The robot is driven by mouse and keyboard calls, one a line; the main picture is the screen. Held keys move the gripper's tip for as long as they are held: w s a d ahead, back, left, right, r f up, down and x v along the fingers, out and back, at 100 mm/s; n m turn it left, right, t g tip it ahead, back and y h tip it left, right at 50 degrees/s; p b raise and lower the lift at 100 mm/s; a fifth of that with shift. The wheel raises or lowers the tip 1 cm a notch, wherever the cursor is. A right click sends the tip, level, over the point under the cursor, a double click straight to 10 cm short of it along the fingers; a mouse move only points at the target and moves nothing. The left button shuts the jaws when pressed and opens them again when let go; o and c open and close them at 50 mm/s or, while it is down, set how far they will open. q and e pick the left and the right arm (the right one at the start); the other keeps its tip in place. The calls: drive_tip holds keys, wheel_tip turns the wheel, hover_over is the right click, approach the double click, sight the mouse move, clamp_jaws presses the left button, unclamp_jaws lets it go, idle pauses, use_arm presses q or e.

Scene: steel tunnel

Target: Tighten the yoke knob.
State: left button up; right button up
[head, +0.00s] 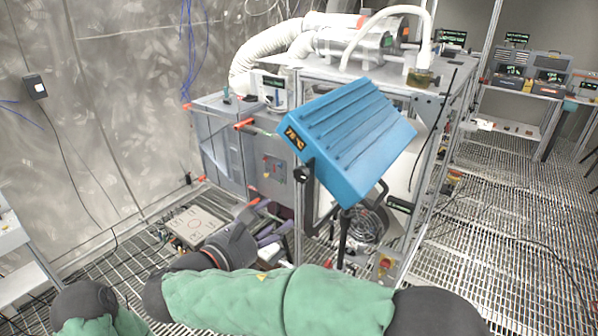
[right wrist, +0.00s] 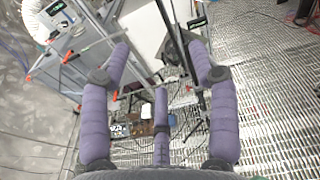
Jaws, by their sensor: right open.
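The yoke knob (head: 302,174) is a small black knob on the lower left side of a blue ribbed lamp head (head: 350,135). The lamp head is tilted and sits on a dark stand (head: 343,235). My right gripper (head: 272,236) has purple fingers and is below and left of the knob, apart from it. In the right wrist view its fingers (right wrist: 160,75) are spread, with nothing held between them. I cannot make out the knob in that view. My left arm shows only at the bottom left of the head view; its gripper is out of frame.
A grey framed machine (head: 225,140) with white hoses stands behind the lamp. A flat panel with parts (head: 195,226) lies on the grated floor at left. A shelf with instruments (head: 520,95) is at the far right. The grating (head: 500,220) at right is mostly clear.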

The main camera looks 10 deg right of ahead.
approach(299, 179)
drive_tip(key=f, duration=0.1)
drive_tip(key=h, duration=0.1)
drive_tip(key=shift+t, duration=0.4)
drive_tip(key=p+x, duration=0.2)
drive_tip(key=x, duration=0.7)
drive_tip(key=shift+w+d+r, duration=0.1)
drive_tip(key=shift+w+d, duration=0.15)
drive_tip(key=shift+d, duration=0.05)
drive_tip(key=c, duration=1.1)
